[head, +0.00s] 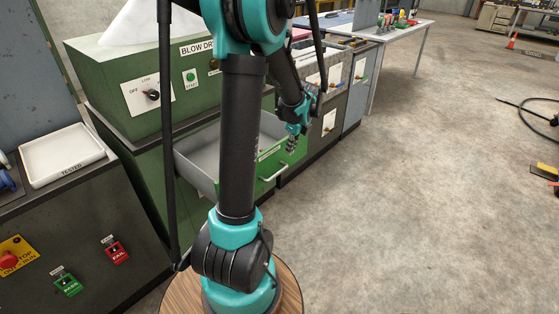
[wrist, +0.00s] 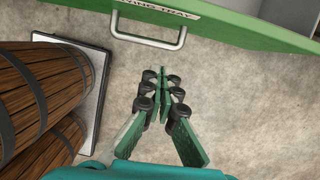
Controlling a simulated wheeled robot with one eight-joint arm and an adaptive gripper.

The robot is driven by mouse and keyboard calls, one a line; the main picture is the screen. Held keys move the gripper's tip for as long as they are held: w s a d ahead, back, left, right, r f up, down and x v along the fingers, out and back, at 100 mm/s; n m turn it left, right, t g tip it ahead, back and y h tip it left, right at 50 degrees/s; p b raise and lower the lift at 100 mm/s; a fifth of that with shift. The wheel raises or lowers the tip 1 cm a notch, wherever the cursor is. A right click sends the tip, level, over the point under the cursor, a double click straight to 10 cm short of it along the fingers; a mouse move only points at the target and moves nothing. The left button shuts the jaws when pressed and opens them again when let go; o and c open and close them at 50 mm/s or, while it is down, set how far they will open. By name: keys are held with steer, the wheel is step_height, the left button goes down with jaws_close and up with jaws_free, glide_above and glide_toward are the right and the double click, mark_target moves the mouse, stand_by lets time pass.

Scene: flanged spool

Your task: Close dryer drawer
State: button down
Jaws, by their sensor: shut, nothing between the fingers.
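The green dryer (head: 140,75) stands at the left in the head view, with a switch panel and a "BLOW DRY" label. Its drawer (head: 196,162) is pulled out, and its grey inside shows, partly hidden behind my arm. The drawer's green front (head: 265,172) carries a pale bar handle (head: 275,172). In the wrist view the drawer front (wrist: 235,22) runs along the top, with its handle (wrist: 150,44) and a tray label. My gripper (wrist: 168,75) is shut and empty, below the handle in that view and apart from it. In the head view my gripper (head: 291,147) is close to the drawer front.
A white "TESTED" tray (head: 62,154) lies on a dark bench at left. Grey cabinets (head: 335,95) and a table (head: 410,35) stand beyond the dryer. Concrete floor (head: 420,200) at right is open. Brown barrel-like shapes (wrist: 35,85) appear in the wrist view.

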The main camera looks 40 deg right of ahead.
mark_target(278, 161)
steer(key=x, duration=0.9)
steer(key=shift+d+f, duration=0.1)
steer(key=shift+f, duration=0.3)
steer(key=shift+w+f, duration=0.1)
steer(key=shift+w, duration=1.1)
steer(key=shift+w+a, duration=0.2)
steer(key=shift+w, duration=0.65)
steer(key=w, duration=1.1)
steer(key=w+a, duration=0.1)
steer(key=w, duration=0.9)
steer(key=w+a, duration=0.1)
steer(key=w, duration=1)
steer(key=shift+w+a, duration=0.25)
steer(key=shift+w, duration=0.05)
steer(key=shift+w, duration=0.1)
